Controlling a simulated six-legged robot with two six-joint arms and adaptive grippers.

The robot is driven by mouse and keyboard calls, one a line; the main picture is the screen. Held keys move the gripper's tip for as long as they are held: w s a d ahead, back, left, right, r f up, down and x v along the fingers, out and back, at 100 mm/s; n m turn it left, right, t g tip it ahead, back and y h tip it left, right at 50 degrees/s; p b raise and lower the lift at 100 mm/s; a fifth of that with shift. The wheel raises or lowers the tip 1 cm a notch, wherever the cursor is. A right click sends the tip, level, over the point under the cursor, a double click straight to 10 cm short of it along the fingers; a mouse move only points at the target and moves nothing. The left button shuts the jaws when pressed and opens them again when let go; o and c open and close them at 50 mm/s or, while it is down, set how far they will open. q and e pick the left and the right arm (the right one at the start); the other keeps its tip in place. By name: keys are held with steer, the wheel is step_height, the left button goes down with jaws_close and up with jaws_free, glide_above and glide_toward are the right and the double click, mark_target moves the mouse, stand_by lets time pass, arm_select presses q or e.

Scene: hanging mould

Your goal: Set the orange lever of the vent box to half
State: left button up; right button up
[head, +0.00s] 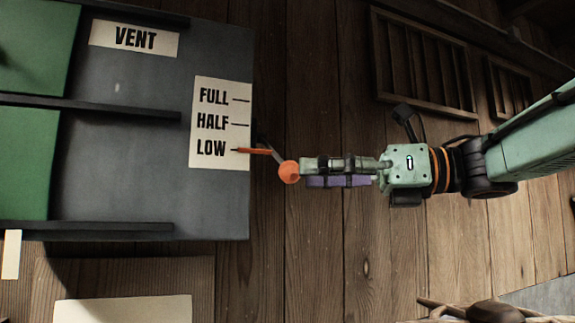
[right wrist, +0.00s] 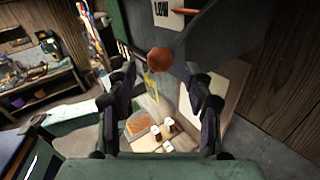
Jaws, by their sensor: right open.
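The grey vent box (head: 130,100) carries a white label (head: 221,123) marked FULL, HALF and LOW. The orange lever's pointer is at the LOW mark, and its round orange knob (head: 288,172) sticks out to the right of the box. My right gripper (head: 303,171) comes in from the right with its fingertips at the knob in the head view. In the right wrist view the knob (right wrist: 160,61) shows beyond and between the two open fingers, nearer the tips' far side. Whether a finger touches it cannot be told. My left gripper is not in view.
A VENT sign (head: 134,38) and green panels (head: 25,160) are on the box's left part. A slatted wooden vent (head: 423,65) is on the plank wall at the upper right. The right wrist view shows a cluttered workbench (right wrist: 40,100) at the left.

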mark_target(293, 173)
steer(key=a, duration=0.3)
steer(key=shift+w+p, duration=0.4)
steer(key=shift+a, duration=0.25)
steer(key=shift+s+r+p, duration=0.15)
steer(key=shift+s+p, duration=0.15)
steer(key=shift+s, duration=0.05)
steer(key=shift+w+a, duration=0.35)
steer(key=shift+a, duration=0.2)
steer(key=shift+w+a+f, duration=0.15)
steer(key=shift+w+f, duration=0.05)
steer(key=shift+c, duration=1.3)
steer(key=shift+s+d+r, duration=0.15)
steer(key=shift+s+d, duration=0.25)
steer(key=shift+d, duration=0.1)
steer(key=c, duration=0.4)
steer(key=shift+w, duration=0.1)
jaws_close()
